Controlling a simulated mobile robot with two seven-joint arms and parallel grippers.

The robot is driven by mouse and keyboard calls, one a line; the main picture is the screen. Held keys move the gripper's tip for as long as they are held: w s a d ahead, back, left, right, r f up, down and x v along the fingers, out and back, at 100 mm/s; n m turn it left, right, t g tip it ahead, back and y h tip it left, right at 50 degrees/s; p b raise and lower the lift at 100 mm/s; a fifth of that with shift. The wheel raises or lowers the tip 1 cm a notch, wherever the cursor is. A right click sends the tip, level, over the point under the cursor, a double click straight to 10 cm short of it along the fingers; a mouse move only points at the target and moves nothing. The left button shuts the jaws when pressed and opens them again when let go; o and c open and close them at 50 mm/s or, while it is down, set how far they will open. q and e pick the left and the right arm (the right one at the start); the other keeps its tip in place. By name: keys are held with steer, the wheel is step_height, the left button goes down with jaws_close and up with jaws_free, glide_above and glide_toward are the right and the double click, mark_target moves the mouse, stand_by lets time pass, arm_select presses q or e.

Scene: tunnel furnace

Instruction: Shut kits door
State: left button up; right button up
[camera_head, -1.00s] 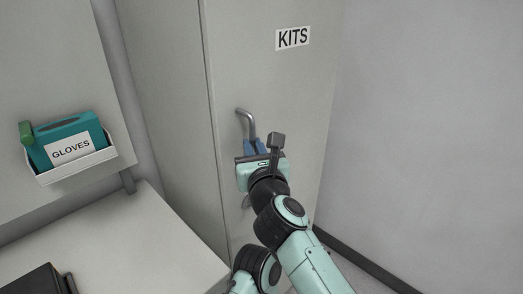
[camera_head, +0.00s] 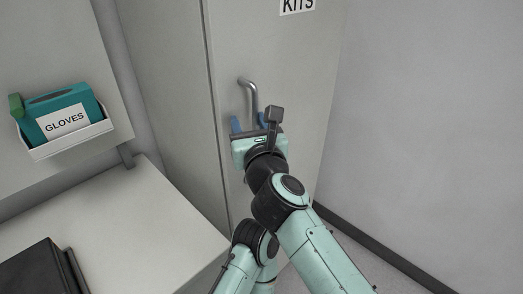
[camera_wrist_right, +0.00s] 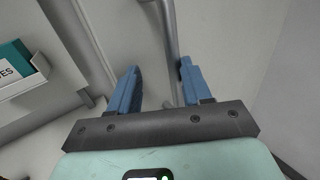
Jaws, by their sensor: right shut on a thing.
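The KITS door (camera_head: 275,50) is a tall grey panel with its label cut by the top edge in the head view. It looks flush with the cabinet side along the seam. Its grey bar handle (camera_head: 247,86) runs down between the blue fingers of my right gripper (camera_head: 249,122). In the wrist view, my right gripper (camera_wrist_right: 157,88) has its fingers on either side of the handle (camera_wrist_right: 169,35), with the right finger close against it and a gap on the left. My left gripper is not in view.
A white bin (camera_head: 75,143) with a teal GLOVES box (camera_head: 62,112) hangs at the left. Below it is a pale worktop (camera_head: 130,225) with a dark object (camera_head: 38,274) at its front left. A bare grey wall (camera_head: 430,120) stands on the right.

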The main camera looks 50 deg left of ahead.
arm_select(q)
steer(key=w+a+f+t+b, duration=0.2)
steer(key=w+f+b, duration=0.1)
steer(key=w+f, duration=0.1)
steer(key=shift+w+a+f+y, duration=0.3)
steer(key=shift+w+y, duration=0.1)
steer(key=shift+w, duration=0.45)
arm_select(e)
steer(key=v, duration=1.2)
steer(key=shift+r, duration=0.25)
